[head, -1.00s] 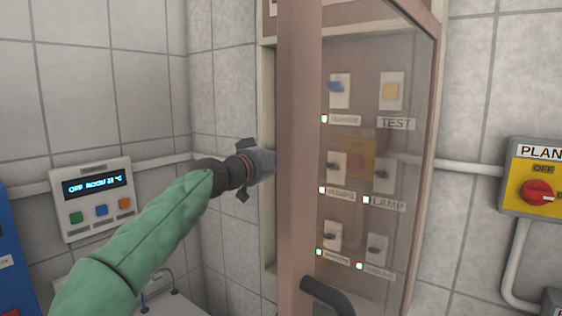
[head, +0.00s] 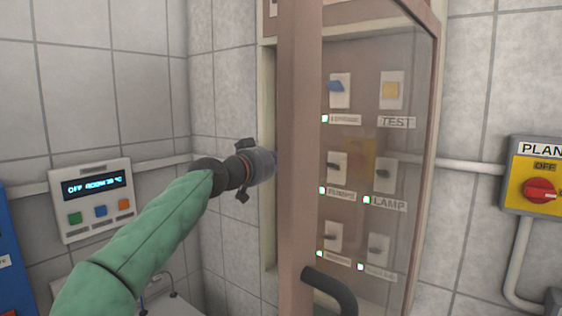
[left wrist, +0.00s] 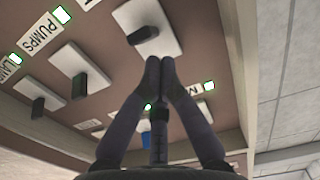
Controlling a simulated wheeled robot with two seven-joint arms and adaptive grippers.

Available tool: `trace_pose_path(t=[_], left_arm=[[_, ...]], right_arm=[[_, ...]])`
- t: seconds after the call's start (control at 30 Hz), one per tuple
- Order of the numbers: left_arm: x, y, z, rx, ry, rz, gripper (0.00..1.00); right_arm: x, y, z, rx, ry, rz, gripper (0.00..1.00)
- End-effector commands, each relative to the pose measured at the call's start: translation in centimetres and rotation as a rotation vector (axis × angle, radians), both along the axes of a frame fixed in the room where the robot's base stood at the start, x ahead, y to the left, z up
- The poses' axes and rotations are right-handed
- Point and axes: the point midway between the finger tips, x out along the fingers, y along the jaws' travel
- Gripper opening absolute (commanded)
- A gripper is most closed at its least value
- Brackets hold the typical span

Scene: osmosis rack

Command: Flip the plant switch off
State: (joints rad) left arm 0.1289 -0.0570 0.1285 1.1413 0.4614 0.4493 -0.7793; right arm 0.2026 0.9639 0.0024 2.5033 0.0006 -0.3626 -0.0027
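A yellow box lettered "PLAN", cut off by the right edge, holds a red rotary knob (head: 540,190) below the word OFF. Its setting is unclear. A cabinet panel carries several switches, including a blue-lever one (head: 336,87) and those labelled PUMPS (head: 337,166) and LAMP (head: 384,175). The lower labels are unreadable. My left gripper (left wrist: 160,65) has its fingertips together, empty, just below a dark-lever switch (left wrist: 145,33) in the left wrist view; contact cannot be told. In the head view its fingers are hidden behind the door's post. My right gripper is not in view.
A clear cabinet door with a brown frame (head: 298,120) and dark handle (head: 330,290) stands between the camera and the switches. A controller with a lit display (head: 93,187) hangs on the left wall. Pipes run along the tiled walls.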

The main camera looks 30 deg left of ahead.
Motion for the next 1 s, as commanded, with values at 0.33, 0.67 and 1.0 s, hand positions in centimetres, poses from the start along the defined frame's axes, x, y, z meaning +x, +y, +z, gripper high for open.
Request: trace_pose_path(t=[0.33,0.67,1.0], left_arm=[[-1.9,-0.2,3.5,0.001,-0.004,0.0,0.0],[-7.5,0.3,1.9,0.0,-0.001,0.0,0.0],[-10.4,0.5,1.4,0.0,0.0,-0.002,0.0]], right_arm=[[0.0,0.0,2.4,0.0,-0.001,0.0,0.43],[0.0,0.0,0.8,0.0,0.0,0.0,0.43],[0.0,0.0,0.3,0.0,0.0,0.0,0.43]])
